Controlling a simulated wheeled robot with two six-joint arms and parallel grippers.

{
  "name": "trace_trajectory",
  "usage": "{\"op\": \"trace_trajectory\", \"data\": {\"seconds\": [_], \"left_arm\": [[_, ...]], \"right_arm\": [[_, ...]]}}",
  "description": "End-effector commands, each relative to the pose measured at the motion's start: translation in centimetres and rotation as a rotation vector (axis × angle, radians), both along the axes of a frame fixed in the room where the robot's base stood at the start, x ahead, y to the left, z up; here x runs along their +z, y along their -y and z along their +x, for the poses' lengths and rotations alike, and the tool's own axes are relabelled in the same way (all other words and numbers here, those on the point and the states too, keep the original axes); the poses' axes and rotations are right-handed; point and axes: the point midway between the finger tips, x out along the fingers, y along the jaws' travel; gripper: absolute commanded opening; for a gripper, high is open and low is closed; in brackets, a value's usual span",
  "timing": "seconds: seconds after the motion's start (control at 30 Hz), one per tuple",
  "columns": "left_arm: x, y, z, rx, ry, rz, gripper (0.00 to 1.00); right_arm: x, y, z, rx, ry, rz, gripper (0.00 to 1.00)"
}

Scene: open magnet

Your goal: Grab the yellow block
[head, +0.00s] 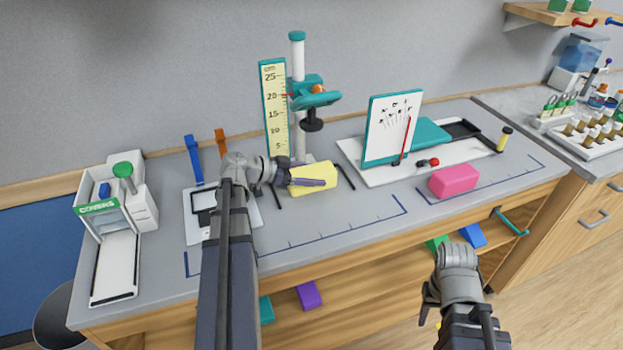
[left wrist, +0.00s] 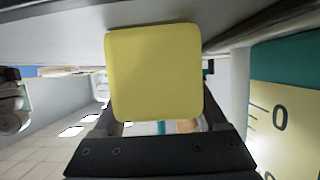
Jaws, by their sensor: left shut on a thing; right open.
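The yellow block (head: 314,179) is on or just above the grey bench top, in front of the ruler stand. My left gripper (head: 308,182) reaches it from the left and is shut on it. In the left wrist view the yellow block (left wrist: 155,75) sits between the dark fingers and fills the middle of the picture. I cannot tell whether the block touches the bench. My right gripper (head: 432,303) is open and empty, low in front of the bench.
The ruler stand (head: 273,110) with a teal clamp rises close behind the block. A white board (head: 391,128) and a pink block (head: 453,181) are to the right. A white dispenser (head: 104,210) stands at the left. The front bench strip is mostly clear.

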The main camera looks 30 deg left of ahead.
Motion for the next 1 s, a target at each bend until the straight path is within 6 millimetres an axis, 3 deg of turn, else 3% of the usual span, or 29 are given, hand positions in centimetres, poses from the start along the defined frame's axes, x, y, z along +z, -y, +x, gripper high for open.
{"op": "trace_trajectory", "data": {"seconds": [0.03, 0.3, 0.67, 1.0], "left_arm": [[0.0, 0.0, 0.0, 0.000, 0.000, 0.000, 0.53], [0.0, 0.0, 0.0, 0.000, 0.000, 0.000, 0.22], [0.4, 0.0, 0.0, 0.000, 0.000, 0.000, 0.22], [3.9, 0.0, 0.0, 0.000, 0.000, 0.000, 0.22]], "right_arm": [[0.0, 0.0, 0.0, 0.000, 0.000, 0.000, 0.50], [0.0, 0.0, 0.0, 0.000, 0.000, 0.000, 0.50], [0.4, 0.0, 0.0, 0.000, 0.000, 0.000, 0.50], [3.9, 0.0, 0.0, 0.000, 0.000, 0.000, 0.50]]}}
